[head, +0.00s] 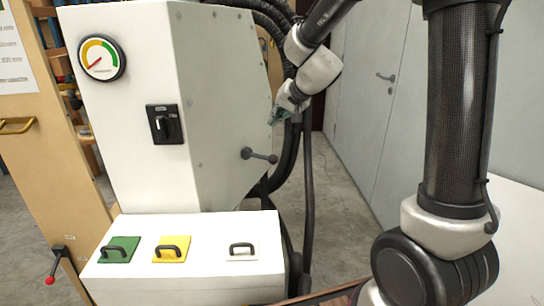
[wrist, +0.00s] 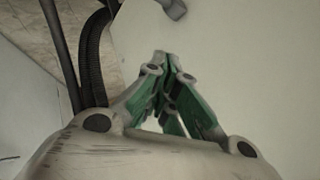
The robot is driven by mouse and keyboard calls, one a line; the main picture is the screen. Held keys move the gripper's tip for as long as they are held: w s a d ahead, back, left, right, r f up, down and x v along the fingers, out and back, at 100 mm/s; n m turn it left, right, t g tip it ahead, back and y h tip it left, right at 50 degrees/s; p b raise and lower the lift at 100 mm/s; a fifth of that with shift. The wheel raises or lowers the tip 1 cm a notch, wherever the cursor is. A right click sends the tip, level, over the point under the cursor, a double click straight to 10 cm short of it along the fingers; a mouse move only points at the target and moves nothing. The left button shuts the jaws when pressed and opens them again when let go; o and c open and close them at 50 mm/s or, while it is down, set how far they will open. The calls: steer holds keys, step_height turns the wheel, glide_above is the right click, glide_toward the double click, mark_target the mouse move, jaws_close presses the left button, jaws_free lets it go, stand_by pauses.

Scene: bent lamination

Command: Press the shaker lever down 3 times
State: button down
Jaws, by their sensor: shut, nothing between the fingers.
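The shaker lever appears to be the dark grey lever (head: 260,156) on the slanted side face of the white machine (head: 215,100). It has a round hub at its left and a knob at its right, and lies nearly level, dipping slightly to the right. My gripper (head: 273,121) is above and slightly right of the lever, apart from it, near the machine's right edge. In the wrist view my gripper (wrist: 163,56) has its green fingers together with nothing between them. A grey rounded end (wrist: 173,8), likely part of the lever, shows at the top of that view.
A white box (head: 190,285) with green (head: 119,250), yellow (head: 171,249) and white (head: 242,252) handled slides stands below. A gauge (head: 101,58) and rotary switch (head: 164,124) are on the front. Black hoses (head: 308,190) hang behind the lever. A red-knobbed handle (head: 52,273) is at lower left.

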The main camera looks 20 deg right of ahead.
steer(key=shift+f, duration=0.15)
glide_toward(260, 157)
steer(key=shift+w+d+f, duration=0.15)
steer(key=shift+w+d, duration=0.15)
steer(key=shift+w, duration=0.5)
steer(key=shift+w+d+f, duration=0.15)
steer(key=shift+w+d, duration=0.2)
steer(key=shift+w, duration=0.45)
steer(key=shift+w+d+f, duration=0.15)
steer(key=shift+w+d, duration=0.15)
steer(key=shift+w, duration=0.5)
steer(key=shift+f, duration=0.15)
steer(key=shift+f, duration=0.3)
steer(key=shift+f, duration=2)
stand_by(1.1)
steer(key=shift+r, duration=0.1)
stand_by(0.4)
steer(key=shift+r, duration=2.35)
